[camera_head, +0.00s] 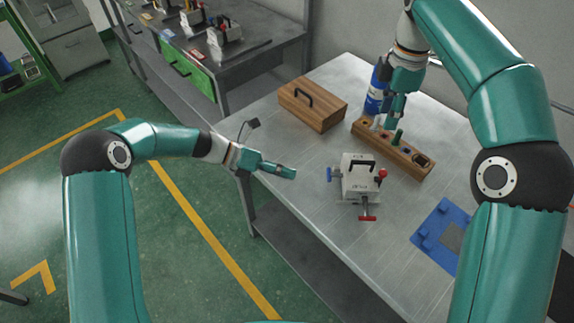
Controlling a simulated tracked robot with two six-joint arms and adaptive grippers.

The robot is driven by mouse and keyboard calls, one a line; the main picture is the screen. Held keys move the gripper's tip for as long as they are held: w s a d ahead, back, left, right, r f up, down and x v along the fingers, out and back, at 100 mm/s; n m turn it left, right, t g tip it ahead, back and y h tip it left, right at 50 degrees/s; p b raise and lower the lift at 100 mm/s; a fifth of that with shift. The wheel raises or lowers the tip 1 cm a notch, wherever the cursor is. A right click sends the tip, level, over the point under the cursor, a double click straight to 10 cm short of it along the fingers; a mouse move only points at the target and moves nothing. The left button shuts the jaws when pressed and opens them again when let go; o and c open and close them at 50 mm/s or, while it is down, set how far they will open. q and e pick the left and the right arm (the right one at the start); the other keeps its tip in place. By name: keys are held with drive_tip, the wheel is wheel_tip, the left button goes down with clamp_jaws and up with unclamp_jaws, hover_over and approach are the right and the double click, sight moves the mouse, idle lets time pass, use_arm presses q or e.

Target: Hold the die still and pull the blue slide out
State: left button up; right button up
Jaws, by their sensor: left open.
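The die (357,184) is a pale metal block with a dark top handle, standing on the metal table. The blue slide's handle (331,174) sticks out of its left side. Red handles show at its front (367,213) and right (382,173). My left gripper (290,173) is open, seen side-on, to the left of the die near the table's left edge, apart from the blue handle. My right gripper (394,115) points down over the wooden rack behind the die; its fingertips overlap the rack's contents, so its grip is unclear.
The wooden rack (416,170) holds small tools, with a blue bottle (373,104) at its far end. A wooden box (313,105) with a black handle sits behind left. A blue fixture (437,233) lies at right. The table is clear in front of the die.

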sight(371, 161)
use_arm(q)
drive_tip(key=shift+w+d+r+n+t+h, duration=0.1)
drive_tip(key=shift+w+d+n+t+h, duration=0.2)
drive_tip(key=shift+n, duration=0.2)
drive_tip(key=shift+w+d+n+t+h, duration=0.1)
drive_tip(key=shift+w+d+n+h, duration=0.15)
drive_tip(key=shift+w+n, duration=0.2)
drive_tip(key=shift+d+r+n, duration=0.1)
drive_tip(key=shift+r+n, duration=0.05)
drive_tip(key=shift+n, duration=0.1)
use_arm(e)
wheel_tip(371, 161, down, 17)
clamp_jaws()
drive_tip(key=shift+r, duration=0.1)
